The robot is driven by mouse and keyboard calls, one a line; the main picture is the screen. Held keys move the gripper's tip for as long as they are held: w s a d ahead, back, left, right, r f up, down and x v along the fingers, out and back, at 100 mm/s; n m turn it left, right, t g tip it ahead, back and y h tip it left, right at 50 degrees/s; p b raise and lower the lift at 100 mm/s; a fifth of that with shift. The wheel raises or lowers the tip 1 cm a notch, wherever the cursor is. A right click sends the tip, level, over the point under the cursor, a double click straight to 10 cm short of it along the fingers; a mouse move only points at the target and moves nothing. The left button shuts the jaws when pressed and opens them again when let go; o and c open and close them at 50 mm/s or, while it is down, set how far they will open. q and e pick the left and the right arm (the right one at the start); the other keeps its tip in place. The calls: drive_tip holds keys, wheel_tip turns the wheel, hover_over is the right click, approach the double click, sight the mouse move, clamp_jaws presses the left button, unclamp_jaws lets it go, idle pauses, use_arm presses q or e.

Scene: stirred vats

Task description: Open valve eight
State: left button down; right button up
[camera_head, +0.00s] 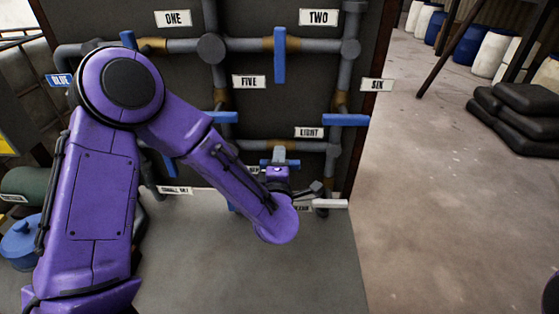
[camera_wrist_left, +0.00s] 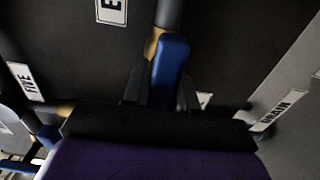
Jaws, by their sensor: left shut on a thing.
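The white EIGHT label (camera_head: 309,132) is on the dark panel, above a grey pipe. A blue valve handle (camera_head: 266,162) shows just below and left of that label, partly hidden by my left gripper (camera_head: 279,158). In the left wrist view, the blue handle (camera_wrist_left: 169,65) stands between the dark fingers of my left gripper (camera_wrist_left: 158,92), which is shut on it. The handle lies roughly in line with the grey pipe and brass collar above it. A label starting with E (camera_wrist_left: 111,12) is cut off at the top. My right gripper is out of view.
Other blue handles are near: one under TWO (camera_head: 280,55), one by SIX (camera_head: 346,120) and one below FIVE (camera_head: 222,117). A DRAIN label (camera_wrist_left: 281,110) is on the right in the wrist view. Black sacks (camera_head: 515,118) lie far right; the floor between is clear.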

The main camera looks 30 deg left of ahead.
use_arm(q)
drive_tip(key=c, duration=1)
unclamp_jaws()
drive_tip(key=p+v, duration=0.1)
drive_tip(key=v, duration=0.9)
drive_tip(key=shift+s+d, duration=0.1)
drive_tip(key=shift+s, duration=0.15)
